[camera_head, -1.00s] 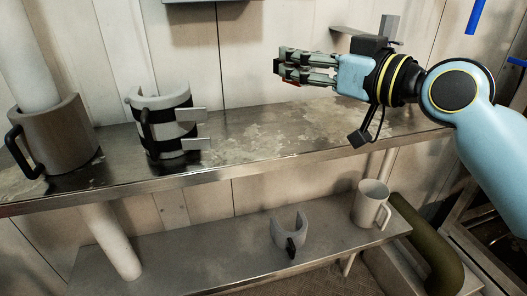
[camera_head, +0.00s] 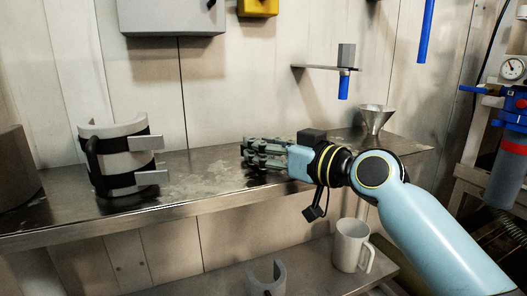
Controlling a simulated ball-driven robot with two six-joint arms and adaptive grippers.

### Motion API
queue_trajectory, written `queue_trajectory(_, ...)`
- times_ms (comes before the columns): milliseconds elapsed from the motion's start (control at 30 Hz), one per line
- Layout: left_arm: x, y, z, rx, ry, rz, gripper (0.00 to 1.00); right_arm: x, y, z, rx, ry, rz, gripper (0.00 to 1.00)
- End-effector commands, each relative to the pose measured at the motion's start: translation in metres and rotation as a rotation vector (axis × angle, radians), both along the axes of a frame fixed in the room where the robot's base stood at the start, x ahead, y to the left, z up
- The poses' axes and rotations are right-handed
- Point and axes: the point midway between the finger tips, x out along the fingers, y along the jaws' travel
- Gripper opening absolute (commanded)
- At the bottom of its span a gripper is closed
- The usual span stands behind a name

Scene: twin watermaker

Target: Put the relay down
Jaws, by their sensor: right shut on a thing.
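My right gripper (camera_head: 246,156) reaches in from the right, low over the steel shelf (camera_head: 205,168), its fingers pointing left. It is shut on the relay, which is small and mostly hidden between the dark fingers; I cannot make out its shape. The fingers appear at or just above the shelf top, and I cannot tell whether the relay touches it. My left gripper is not in view.
A white mug (camera_head: 350,245) stands on the lower shelf.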

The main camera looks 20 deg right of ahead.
Motion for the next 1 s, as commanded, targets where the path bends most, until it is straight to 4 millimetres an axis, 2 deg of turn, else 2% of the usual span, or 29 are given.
queue_trajectory(267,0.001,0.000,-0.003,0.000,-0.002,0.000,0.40,0.000,0.000,-0.002,0.000,-0.001,0.000,0.00)
queue_trajectory(300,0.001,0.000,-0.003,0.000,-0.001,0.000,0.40,0.000,0.000,-0.003,-0.001,0.000,0.000,0.35)
queue_trajectory(467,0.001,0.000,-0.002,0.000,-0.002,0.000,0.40,0.000,0.000,-0.001,0.000,-0.001,0.000,0.56)
queue_trajectory(833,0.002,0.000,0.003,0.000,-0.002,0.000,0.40,-0.001,-0.001,0.004,-0.002,-0.001,0.000,0.57)
queue_trajectory(1000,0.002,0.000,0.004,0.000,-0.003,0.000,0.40,-0.030,-0.013,0.003,-0.007,0.001,0.001,0.57)
